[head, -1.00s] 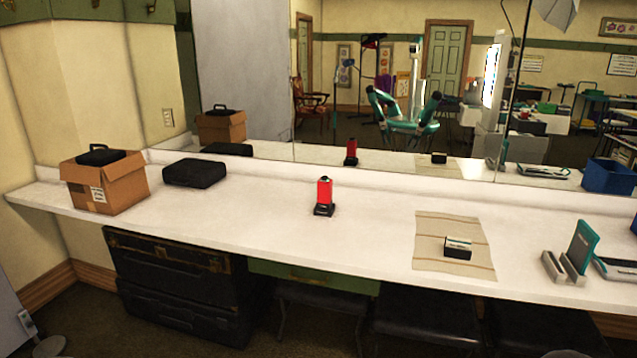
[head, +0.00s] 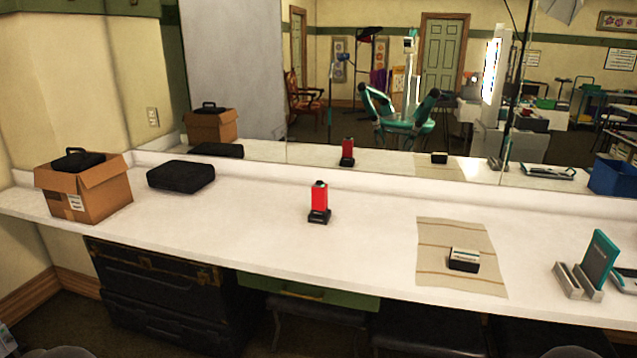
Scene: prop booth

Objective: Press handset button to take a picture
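A red handset (head: 319,198) stands upright in a small black base (head: 319,217) near the middle of the white counter. Its top is dark, and a button cannot be made out at this size. A small black and white box (head: 464,259) lies on a beige striped cloth (head: 440,238) to its right; I cannot tell what it is. No camera is clearly recognisable. Neither of my grippers is in view.
On the white counter (head: 370,227), an open cardboard box (head: 102,198) and a black case (head: 181,175) stand left. A teal tablet (head: 599,259) in a grey stand and a blue bin (head: 612,178) are right. A mirror backs the counter. Dark trunks (head: 160,295) sit below.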

